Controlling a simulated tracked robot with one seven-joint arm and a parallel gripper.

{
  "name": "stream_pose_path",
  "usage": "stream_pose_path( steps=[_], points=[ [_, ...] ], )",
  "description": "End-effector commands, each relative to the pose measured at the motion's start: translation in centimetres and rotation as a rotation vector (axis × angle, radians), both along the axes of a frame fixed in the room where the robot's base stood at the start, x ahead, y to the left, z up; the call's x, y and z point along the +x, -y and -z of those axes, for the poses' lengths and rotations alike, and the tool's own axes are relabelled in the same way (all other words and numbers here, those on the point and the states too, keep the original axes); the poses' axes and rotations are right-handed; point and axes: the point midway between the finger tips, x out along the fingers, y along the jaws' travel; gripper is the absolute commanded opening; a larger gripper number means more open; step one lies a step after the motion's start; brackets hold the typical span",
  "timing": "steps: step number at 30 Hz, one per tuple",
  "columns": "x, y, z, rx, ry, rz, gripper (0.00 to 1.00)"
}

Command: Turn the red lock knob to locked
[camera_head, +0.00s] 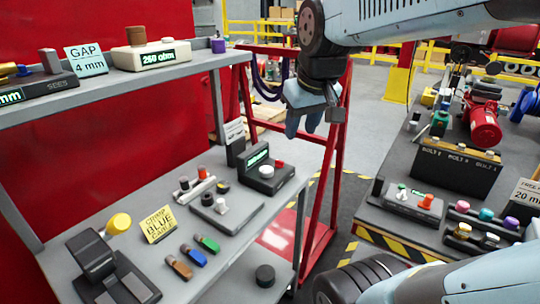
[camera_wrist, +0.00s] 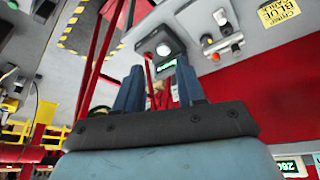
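I cannot tell for sure which red part is the lock knob. A small red knob (camera_head: 279,163) sits on a dark box with a green display (camera_head: 262,172) on the lower left shelf. A large red actuator-like body (camera_head: 484,124) stands on the right bench. An orange-red knob (camera_head: 426,202) is on a grey box at that bench's near side. My gripper (camera_head: 303,122) hangs in the air between shelf and bench, away from all of these. In the wrist view its two blue fingers (camera_wrist: 159,78) are apart, with nothing visibly held.
A red frame (camera_head: 337,150) stands behind my gripper. The right bench has a hazard-striped edge (camera_head: 390,242). Open floor lies between shelf and bench.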

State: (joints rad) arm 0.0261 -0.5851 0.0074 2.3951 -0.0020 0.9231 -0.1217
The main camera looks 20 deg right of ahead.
Motion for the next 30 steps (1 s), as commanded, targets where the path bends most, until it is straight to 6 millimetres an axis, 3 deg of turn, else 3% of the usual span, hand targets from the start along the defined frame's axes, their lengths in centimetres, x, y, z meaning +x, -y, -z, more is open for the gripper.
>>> stream_pose_path(
  steps=[14,20,30],
  points=[
    [12.0,1.9,1.4,-0.079,-0.183,-0.204,0.39],
    [17.0,3.0,3.4,-0.093,-0.256,-0.295,0.39],
    [24.6,5.2,8.5,-0.096,-0.366,-0.447,0.39]
  ],
)
